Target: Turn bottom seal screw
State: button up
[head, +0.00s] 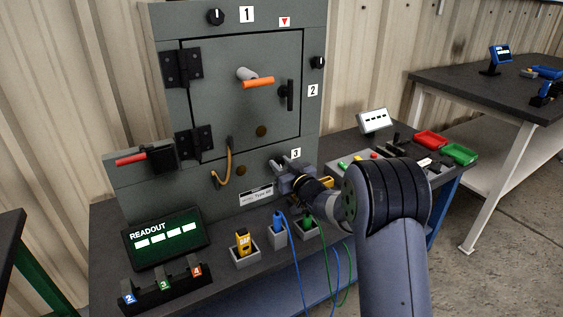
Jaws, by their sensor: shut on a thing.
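The grey enclosure (230,110) stands upright at the back of the bench, with its hinged door (215,80) closed. My gripper (279,165) is at the enclosure's lower right front, beside the label 3 (296,153). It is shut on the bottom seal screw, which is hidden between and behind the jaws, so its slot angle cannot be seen. The top seal screw (215,17) is a black knob beside label 1. The right-side seal screw (319,62) is a black knob above label 2.
An orange-handled lever (257,83) and a black latch handle (290,95) stick out from the door. A readout (166,238), a yellow tester (243,241) and blue and green plugs with hanging cables stand below. Red and green trays (459,153) lie right of my arm.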

dwell(0.3)
jog(key=o, duration=1)
jog(key=v, duration=1)
jog(key=shift+s+d+p, duration=0.3)
jog(key=shift+p, duration=0.1)
jog(key=b+x, duration=0.1)
jog(key=x, duration=1)
